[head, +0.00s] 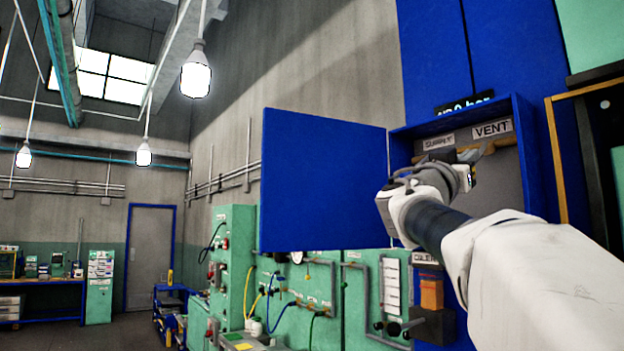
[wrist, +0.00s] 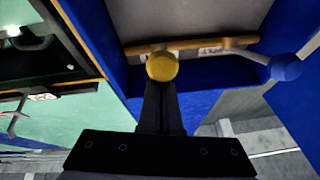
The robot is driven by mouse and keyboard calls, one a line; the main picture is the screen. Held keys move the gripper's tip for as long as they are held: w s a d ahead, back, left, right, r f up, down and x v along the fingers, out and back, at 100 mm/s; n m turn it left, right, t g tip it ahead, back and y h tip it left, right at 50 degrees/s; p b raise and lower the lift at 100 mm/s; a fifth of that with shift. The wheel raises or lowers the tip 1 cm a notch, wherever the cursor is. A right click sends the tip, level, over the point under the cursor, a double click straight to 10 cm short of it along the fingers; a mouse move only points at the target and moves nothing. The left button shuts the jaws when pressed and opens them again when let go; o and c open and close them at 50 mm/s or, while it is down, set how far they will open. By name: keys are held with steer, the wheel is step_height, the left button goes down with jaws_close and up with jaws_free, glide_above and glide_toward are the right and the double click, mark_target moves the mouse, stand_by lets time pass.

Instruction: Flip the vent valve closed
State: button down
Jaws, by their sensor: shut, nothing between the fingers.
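The open blue valve box (head: 537,165) is at the right in the head view, with a VENT label (head: 492,129) and a SUPPLY label (head: 439,142) inside. In the wrist view, a yellow ball knob (wrist: 162,66) points toward the camera below a brass pipe (wrist: 235,41). A lever with a blue ball knob (wrist: 286,67) sticks out to the right. My gripper (wrist: 161,84) is shut and empty, its tips right at the yellow knob; I cannot tell whether they touch. My arm hides part of the box in the head view.
The box's blue door (head: 322,180) hangs open to the left. A dark display (head: 465,104) sits above the box. An orange block (head: 431,293) is mounted below. Green machine panels (head: 236,262) with hoses stand lower left. The floor farther left looks clear.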

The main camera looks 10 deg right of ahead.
steer(key=shift+w+d+f+t+h+b, duration=0.1)
steer(key=shift+d+f+t+h+b, duration=0.3)
steer(key=shift+b, duration=1.8)
steer(key=shift+w+d+f+h+b, duration=0.1)
steer(key=shift+f+h+b, duration=0.6)
steer(key=shift+b, duration=1.5)
steer(key=shift+n+t+h, duration=0.3)
steer(key=shift+t+h, duration=0.5)
steer(key=shift+w+d+f+b, duration=0.35)
steer(key=shift+d+f+b, duration=0.4)
steer(key=shift+b, duration=0.95)
steer(key=shift+w+d+f+b, duration=0.4)
steer(key=shift+d+b, duration=0.55)
steer(key=shift+b, duration=0.8)
steer(key=shift+w+d+f+b, duration=0.35)
steer(key=shift+d+f+b, duration=0.4)
steer(key=shift+b, duration=0.95)
steer(key=shift+w+d, duration=0.2)
steer(key=shift+d, duration=0.2)
steer(key=shift+s+a+f+b, duration=0.2)
steer(key=shift+s+a+b, duration=0.2)
steer(key=shift+a+b, duration=0.15)
steer(key=d+f+b+v, duration=0.1)
steer(key=b+v, duration=0.9)
steer(key=b, duration=0.2)
steer(key=shift+s, duration=0.2)
